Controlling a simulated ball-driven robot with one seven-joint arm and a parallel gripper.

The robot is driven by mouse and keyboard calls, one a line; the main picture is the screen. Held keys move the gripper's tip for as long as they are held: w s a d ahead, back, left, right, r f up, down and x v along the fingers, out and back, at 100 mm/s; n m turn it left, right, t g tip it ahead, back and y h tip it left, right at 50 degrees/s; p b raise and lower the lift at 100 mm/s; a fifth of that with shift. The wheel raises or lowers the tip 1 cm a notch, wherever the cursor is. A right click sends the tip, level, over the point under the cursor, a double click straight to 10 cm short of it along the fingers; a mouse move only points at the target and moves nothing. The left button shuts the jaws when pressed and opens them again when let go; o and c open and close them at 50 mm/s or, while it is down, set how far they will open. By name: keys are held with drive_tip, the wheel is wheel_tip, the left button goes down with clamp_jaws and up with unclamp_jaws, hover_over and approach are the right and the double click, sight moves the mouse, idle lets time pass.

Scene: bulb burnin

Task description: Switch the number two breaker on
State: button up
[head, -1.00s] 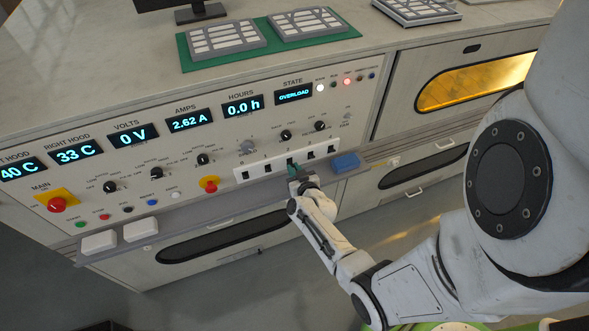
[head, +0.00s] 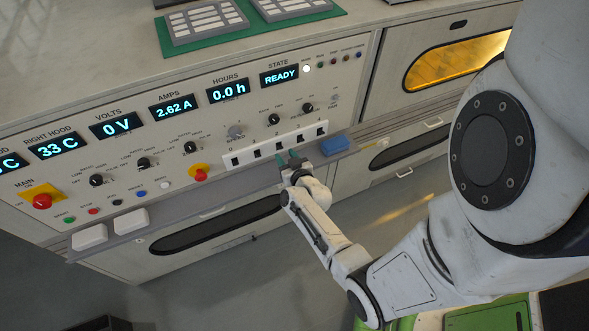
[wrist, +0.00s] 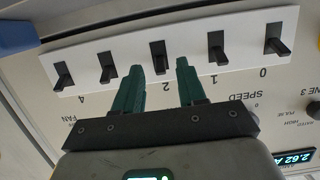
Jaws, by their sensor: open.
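The white breaker strip (head: 268,151) runs along the lower panel and holds a row of black toggles labelled 0 to 4. In the wrist view the strip (wrist: 190,48) appears upside down, with 0 at the right. The number two breaker (wrist: 158,64) is the middle toggle, and its lever appears to lean the same way as its neighbours; it also shows in the head view (head: 279,146). My gripper (head: 288,157) has green fingers and is open and empty. In the wrist view the gripper (wrist: 158,66) has one finger on each side of that toggle, with gaps; contact cannot be told.
The state display (head: 280,77) reads READY, and a white lamp (head: 306,69) glows beside it. A blue block (head: 335,145) sits right of the strip. A red knob on yellow (head: 199,173) is to the left. A narrow ledge (head: 180,210) runs below the panel.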

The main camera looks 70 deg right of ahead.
drive_tip(key=b+v, duration=0.1)
drive_tip(key=v, duration=0.7)
drive_tip(key=shift+s+a, duration=0.15)
drive_tip(key=shift+s, duration=0.05)
drive_tip(key=shift+r, duration=0.15)
drive_tip(key=w+a+n+g+y+b, duration=0.1)
drive_tip(key=w+a+n+y, duration=0.2)
drive_tip(key=a+y, duration=0.3)
drive_tip(key=w+a+n+y+b, duration=0.1)
drive_tip(key=w+a+n+y, duration=0.2)
drive_tip(key=a, duration=0.6)
drive_tip(key=s+a+r+n+g+y, duration=0.1)
drive_tip(key=s+a+r+g, duration=0.1)
drive_tip(key=s+a+g, duration=0.2)
drive_tip(key=s+a+r+n+g+y+b, duration=0.1)
drive_tip(key=s+a+r+n+g, duration=0.1)
drive_tip(key=s, duration=0.4)
drive_tip(key=shift+s+a+r+g, duration=0.3)
drive_tip(key=shift+a+r+g, duration=0.25)
drive_tip(key=shift+a+g, duration=0.5)
drive_tip(key=shift+a, duration=0.2)
